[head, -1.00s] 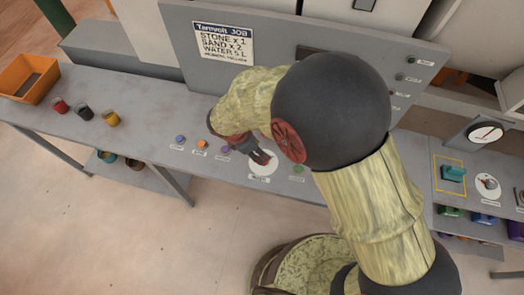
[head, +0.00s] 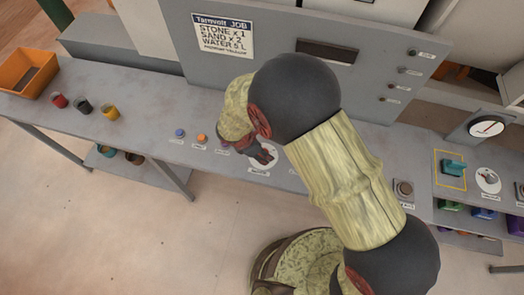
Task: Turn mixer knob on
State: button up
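A white round dial plate (head: 256,163) with a small label below it lies on the grey bench, under my gripper. A second white dial (head: 489,181) with a small knob sits at the far right. The labels are too small to read, so I cannot tell which dial is the mixer's. My gripper (head: 266,157) is low over the first dial, with its dark fingers pointing down to the right. Any knob there is hidden by the fingers. I cannot tell whether they are open or shut, or whether they touch anything.
Small blue (head: 180,133) and orange (head: 202,138) buttons sit left of my gripper. A sign (head: 223,35) hangs on the grey back panel.

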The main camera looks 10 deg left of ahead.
jog(key=shift+c, duration=0.5)
jog(key=c, duration=1)
jog(key=shift+m, duration=0.3)
jog(key=m+g+p, duration=0.1)
jog(key=m, duration=0.1)
jog(key=shift+w+m+h, duration=0.1)
jog(key=shift+m+h, duration=0.2)
jog(key=shift+m, duration=0.1)
jog(key=m+g, duration=0.1)
jog(key=m, duration=0.1)
jog(key=m+g, duration=0.1)
jog(key=m, duration=0.2)
jog(key=shift+w, duration=0.15)
jog(key=m, duration=0.2)
jog(key=m+g, duration=0.1)
jog(key=m, duration=0.1)
jog(key=shift+w+m+g, duration=0.15)
jog(key=shift+m+g, duration=0.15)
jog(key=shift+m, duration=0.1)
jog(key=m, duration=0.2)
jog(key=m+g+y, duration=0.1)
jog(key=m, duration=0.1)
jog(key=shift+m+g+p, duration=0.3)
jog(key=shift+m, duration=0.1)
